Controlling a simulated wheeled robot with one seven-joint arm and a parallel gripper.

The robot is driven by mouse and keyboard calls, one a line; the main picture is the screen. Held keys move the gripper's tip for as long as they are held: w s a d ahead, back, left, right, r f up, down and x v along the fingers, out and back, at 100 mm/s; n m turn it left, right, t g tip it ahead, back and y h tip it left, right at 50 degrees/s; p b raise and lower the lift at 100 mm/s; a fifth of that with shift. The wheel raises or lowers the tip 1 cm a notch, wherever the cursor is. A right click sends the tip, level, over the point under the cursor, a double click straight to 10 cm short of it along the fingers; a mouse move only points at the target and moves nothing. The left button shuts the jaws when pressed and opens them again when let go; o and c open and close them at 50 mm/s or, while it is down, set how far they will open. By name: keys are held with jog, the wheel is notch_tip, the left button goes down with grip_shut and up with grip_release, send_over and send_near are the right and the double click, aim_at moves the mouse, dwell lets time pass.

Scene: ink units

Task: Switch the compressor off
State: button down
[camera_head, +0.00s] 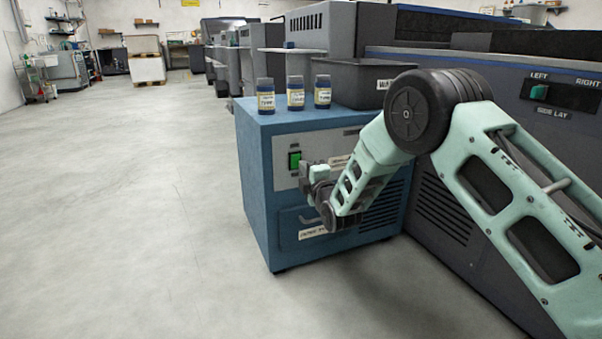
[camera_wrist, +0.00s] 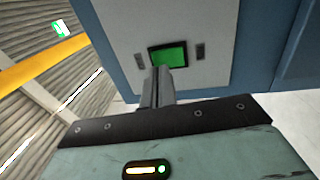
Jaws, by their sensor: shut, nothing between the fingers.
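The compressor is a blue cabinet (camera_head: 254,170) with a pale front panel. A lit green rocker switch (camera_head: 295,160) sits on that panel at its left. The switch also shows in the wrist view (camera_wrist: 170,55), in a dark frame on the panel (camera_wrist: 205,88). My gripper (camera_head: 305,172) is at the panel, just right of and below the switch in the head view. In the wrist view its fingers (camera_wrist: 160,72) are together and empty, and their tips overlap the lower edge of the switch. I cannot tell whether they touch it.
Three dark jars (camera_head: 295,93) and a dark grey bin (camera_head: 350,85) stand on the cabinet top. A drawer with a handle and label (camera_head: 312,233) is below the panel. A large grey machine (camera_head: 450,190) stands at the right. The floor at the left (camera_head: 130,200) is clear.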

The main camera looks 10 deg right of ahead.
aim_at(297, 157)
jog(key=b+x, duration=0.1)
jog(key=x, duration=0.1)
jog(key=shift+w+a+f, duration=0.1)
jog(key=shift+w+a, duration=0.05)
jog(key=shift+w, duration=0.4)
jog(key=shift+w+a+r, duration=0.1)
jog(key=shift+a+r, duration=0.05)
jog(key=shift+r, duration=0.15)
